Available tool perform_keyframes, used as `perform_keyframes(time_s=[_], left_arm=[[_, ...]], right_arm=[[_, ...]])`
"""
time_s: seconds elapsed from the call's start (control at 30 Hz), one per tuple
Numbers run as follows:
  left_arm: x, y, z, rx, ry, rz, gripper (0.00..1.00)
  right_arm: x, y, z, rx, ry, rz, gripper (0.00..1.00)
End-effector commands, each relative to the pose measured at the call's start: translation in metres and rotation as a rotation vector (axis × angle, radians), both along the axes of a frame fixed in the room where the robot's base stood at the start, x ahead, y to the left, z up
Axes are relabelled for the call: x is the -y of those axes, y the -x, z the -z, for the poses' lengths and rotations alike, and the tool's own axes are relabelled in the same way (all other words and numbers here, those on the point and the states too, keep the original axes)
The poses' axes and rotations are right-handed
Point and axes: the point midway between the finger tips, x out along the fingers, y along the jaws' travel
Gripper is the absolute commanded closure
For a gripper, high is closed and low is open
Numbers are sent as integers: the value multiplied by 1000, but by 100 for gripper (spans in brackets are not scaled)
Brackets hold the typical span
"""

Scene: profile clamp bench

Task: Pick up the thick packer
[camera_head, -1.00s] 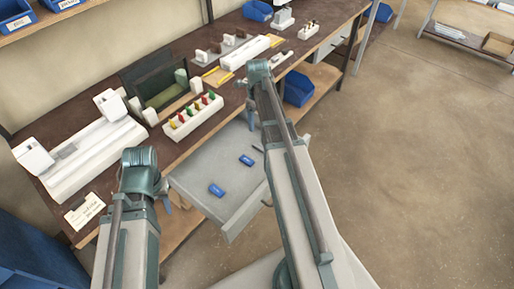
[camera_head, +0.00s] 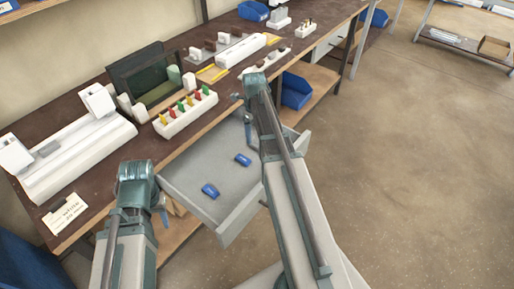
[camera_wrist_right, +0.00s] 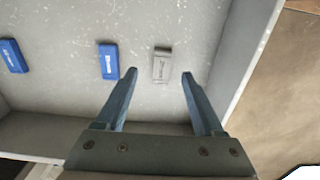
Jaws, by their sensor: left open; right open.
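Inside the open grey drawer (camera_head: 228,187) lie two blue blocks, one nearer (camera_head: 209,190) and one further back (camera_head: 243,159). The right wrist view shows these blue blocks (camera_wrist_right: 12,55) (camera_wrist_right: 108,61) and a grey block (camera_wrist_right: 162,65) on the drawer floor. Which is the thick packer I cannot tell; the markings are too small to read. My right gripper (camera_wrist_right: 159,74) is open over the drawer, with the grey block between its fingertips in the picture, not visibly gripped. My left gripper (camera_head: 162,217) is by the drawer's left side, its fingers partly hidden.
The bench top (camera_head: 105,185) above the drawer carries a white rack (camera_head: 186,113) with coloured pieces, a long white fixture (camera_head: 80,160) and a dark panel. A blue bin (camera_head: 296,91) sits on the shelf beyond the drawer. The drawer walls surround the blocks. Open floor lies to the right.

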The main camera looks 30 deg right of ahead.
Motion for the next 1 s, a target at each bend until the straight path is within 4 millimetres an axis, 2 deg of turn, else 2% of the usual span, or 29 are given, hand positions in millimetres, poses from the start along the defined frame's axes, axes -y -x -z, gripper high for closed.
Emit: perform_keyframes(time_s=[0.4, 0.7, 1.0], left_arm=[[0, 0, 49, 0, 0, 1, 55], [0, 0, 48, 0, 0, 1, 55], [0, 0, 48, 0, 0, 1, 55]], right_arm=[[4, 1, 49, 0, 0, 0, 30], [4, 1, 48, 0, 0, 0, 30], [4, 1, 48, 0, 0, 0, 84]])
